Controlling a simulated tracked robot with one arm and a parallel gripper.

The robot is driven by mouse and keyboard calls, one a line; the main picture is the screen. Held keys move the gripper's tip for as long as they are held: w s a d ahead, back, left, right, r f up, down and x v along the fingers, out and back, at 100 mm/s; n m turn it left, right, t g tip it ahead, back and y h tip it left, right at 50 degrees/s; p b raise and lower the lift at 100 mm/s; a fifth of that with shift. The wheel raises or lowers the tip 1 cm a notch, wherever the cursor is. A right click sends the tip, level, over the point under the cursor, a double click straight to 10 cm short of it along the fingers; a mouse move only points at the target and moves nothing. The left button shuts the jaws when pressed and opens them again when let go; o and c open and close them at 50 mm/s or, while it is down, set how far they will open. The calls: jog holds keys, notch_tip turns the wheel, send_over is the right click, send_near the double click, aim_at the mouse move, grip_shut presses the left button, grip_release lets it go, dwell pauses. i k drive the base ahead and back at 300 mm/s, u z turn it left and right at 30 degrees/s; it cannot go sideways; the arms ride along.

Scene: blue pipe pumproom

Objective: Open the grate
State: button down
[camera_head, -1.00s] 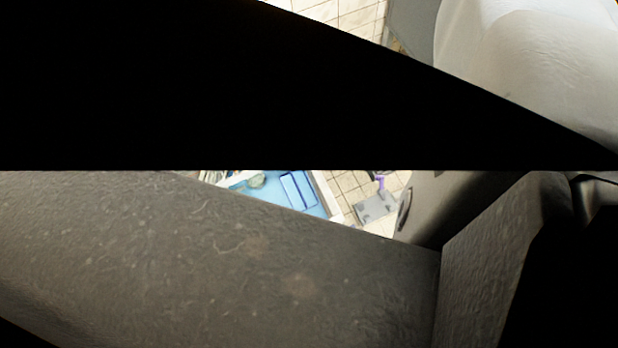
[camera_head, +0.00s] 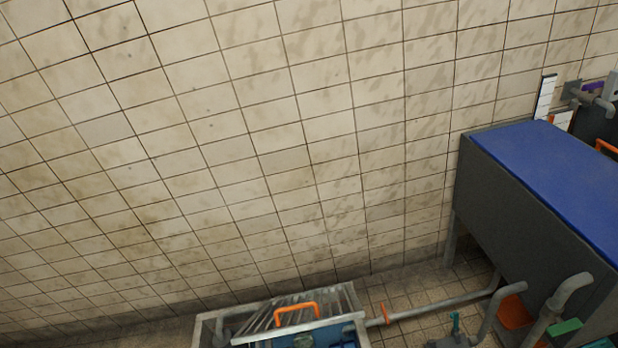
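The grate (camera_head: 262,322) is a set of grey metal slats on a box-like frame (camera_head: 352,298) at the bottom of the view, near the foot of the tiled wall. It looks tilted, but I cannot tell whether it is shut or partly raised. An orange handle (camera_head: 296,308) stands on it. Blue parts show below the handle, and the lower part of the frame is cut off by the picture edge. My gripper is not in view.
A tiled wall (camera_head: 220,150) fills most of the view. A large grey tank with a blue top (camera_head: 565,175) stands at the right. A grey pipe (camera_head: 440,305) runs from the grate's frame towards the tank. Some tiled floor (camera_head: 410,283) shows between them.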

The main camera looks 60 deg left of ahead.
aim_at(245, 335)
jog(key=u, duration=0.05)
jog(key=k, duration=1.25)
jog(key=u, duration=0.9)
jog(key=i, duration=1)
